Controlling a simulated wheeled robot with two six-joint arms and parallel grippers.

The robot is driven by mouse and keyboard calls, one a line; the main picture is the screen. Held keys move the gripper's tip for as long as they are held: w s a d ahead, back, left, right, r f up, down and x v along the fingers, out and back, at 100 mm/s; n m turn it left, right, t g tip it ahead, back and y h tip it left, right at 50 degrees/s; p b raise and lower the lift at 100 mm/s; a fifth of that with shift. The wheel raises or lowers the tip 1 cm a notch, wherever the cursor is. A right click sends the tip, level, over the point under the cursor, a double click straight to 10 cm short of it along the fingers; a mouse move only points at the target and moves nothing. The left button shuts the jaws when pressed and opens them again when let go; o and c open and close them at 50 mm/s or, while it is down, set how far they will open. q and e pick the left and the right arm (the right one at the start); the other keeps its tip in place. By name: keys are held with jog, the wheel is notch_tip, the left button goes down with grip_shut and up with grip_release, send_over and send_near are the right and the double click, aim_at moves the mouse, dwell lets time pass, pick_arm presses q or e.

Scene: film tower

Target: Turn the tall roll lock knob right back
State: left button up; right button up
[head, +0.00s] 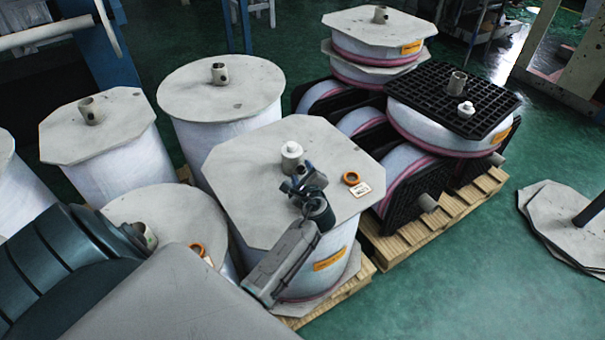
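The tall roll (240,195) stands upright in the middle, wrapped in white film under a grey eight-sided top board. A white lock knob (291,157) sits on that board, near its centre. My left gripper (295,178) is just on the near side of the knob, low over the board. Its dark fingertips look spread apart, with nothing seen between them. From this view I cannot tell whether a finger touches the knob. My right gripper is not in view.
Another white knob (465,109) stands on a black grid board (420,92) at the right. Other wrapped rolls crowd the left.

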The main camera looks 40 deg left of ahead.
pick_arm(q)
jog(key=shift+s+d, duration=0.2)
jog(key=shift+d, duration=0.1)
jog(key=v, duration=0.9)
jog(key=shift+b, duration=0.35)
jog(key=shift+s+d+r, duration=0.2)
jog(key=shift+s+d, duration=0.1)
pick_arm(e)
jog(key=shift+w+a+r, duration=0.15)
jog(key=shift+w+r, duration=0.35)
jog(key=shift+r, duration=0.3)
